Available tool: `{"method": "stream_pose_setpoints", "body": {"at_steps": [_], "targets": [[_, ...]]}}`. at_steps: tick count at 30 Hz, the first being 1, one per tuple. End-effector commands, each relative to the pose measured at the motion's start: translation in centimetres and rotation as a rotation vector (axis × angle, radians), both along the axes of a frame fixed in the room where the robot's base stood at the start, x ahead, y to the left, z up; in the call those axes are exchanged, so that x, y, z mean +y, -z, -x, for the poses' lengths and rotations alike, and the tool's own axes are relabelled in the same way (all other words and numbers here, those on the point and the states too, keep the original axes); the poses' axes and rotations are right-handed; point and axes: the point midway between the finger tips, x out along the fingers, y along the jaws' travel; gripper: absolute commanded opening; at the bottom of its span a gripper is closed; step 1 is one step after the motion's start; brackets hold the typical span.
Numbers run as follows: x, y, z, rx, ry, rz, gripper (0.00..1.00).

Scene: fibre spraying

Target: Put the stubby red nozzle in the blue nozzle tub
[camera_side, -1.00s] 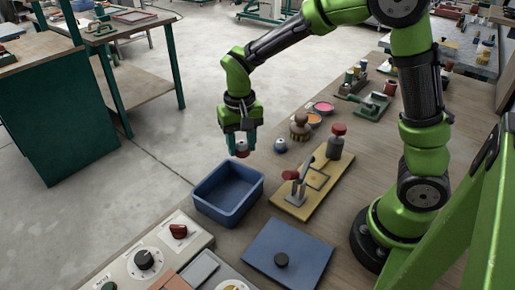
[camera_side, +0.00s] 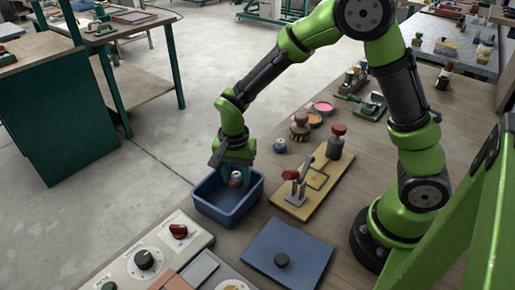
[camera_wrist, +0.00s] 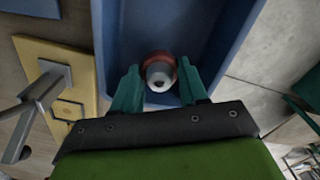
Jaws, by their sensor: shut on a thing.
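The stubby red nozzle (camera_side: 236,179) has a red body and a grey-white top. My gripper (camera_side: 236,176) is shut on it, and the nozzle is inside the outline of the blue nozzle tub (camera_side: 213,209). In the wrist view the nozzle (camera_wrist: 160,73) sits between my green fingertips (camera_wrist: 160,90), with the tub's blue wall (camera_wrist: 222,40) to the right. I cannot tell whether the nozzle touches the tub floor.
A yellow board (camera_side: 328,187) with a metal clamp stands right of the tub. A small blue-and-grey nozzle (camera_side: 280,146) stands behind it. A control panel (camera_side: 150,255) and a blue plate (camera_side: 287,252) are in front.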

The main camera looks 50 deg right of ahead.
Motion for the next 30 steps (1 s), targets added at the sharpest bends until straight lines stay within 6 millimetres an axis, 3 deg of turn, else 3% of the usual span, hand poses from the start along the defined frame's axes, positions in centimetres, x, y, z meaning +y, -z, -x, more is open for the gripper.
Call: {"method": "stream_pose_setpoints", "body": {"at_steps": [5, 17, 18, 21, 22, 30], "targets": [[0.0, 2.3, 0.0, 0.003, 0.001, 0.001, 0.12], [0.0, 2.7, 0.0, 0.001, 0.0, 0.0, 0.12], [0.0, 2.7, 0.0, 0.0, 0.0, 0.0, 0.49], [0.0, 2.7, 0.0, 0.0, 0.0, 0.0, 0.64], [0.0, 2.7, 0.0, 0.0, 0.0, 0.0, 0.68], [0.0, 2.6, 0.0, 0.0, -0.001, 0.0, 0.68]]}}
